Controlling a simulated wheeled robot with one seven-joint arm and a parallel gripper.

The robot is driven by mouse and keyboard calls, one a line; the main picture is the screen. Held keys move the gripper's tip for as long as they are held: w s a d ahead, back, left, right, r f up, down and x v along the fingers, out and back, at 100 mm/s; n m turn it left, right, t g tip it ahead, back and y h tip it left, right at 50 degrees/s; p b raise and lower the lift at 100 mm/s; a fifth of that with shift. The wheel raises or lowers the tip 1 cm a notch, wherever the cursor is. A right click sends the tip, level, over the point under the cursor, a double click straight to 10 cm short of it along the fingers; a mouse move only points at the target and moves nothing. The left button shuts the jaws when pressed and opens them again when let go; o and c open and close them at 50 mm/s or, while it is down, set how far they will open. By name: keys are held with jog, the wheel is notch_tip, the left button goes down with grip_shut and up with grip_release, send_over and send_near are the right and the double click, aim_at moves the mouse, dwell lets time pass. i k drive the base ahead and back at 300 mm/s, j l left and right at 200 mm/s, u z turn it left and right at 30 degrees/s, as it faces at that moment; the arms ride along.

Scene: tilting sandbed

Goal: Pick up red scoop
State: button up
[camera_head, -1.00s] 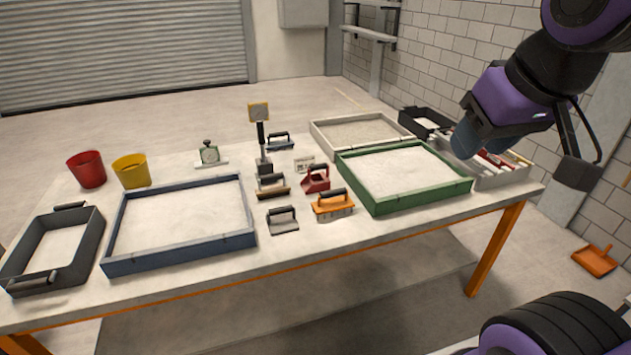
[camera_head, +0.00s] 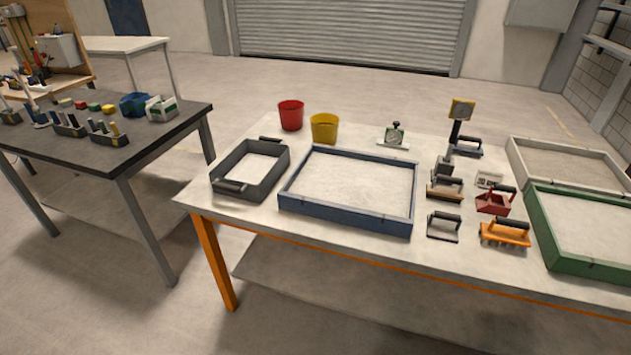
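The red scoop (camera_head: 493,202) sits on the white table on the right side of the view. It has a red body and a dark handle on top. It stands just behind the orange rake-like tool (camera_head: 505,234) and left of the green-framed sand tray (camera_head: 548,222). My gripper is out of the frame, so its state and its place relative to the scoop do not show.
A blue-framed sand tray (camera_head: 345,216), a dark handled tray (camera_head: 232,195), a red bucket (camera_head: 291,115) and a yellow bucket (camera_head: 324,128) stand on the table. Small tools crowd around the scoop. A dark workbench (camera_head: 150,138) stands at left, with open floor between.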

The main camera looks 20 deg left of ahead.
aim_at(489, 202)
jog(key=i+j, duration=0.8)
jog(key=i, duration=0.2)
jog(key=u, duration=0.05)
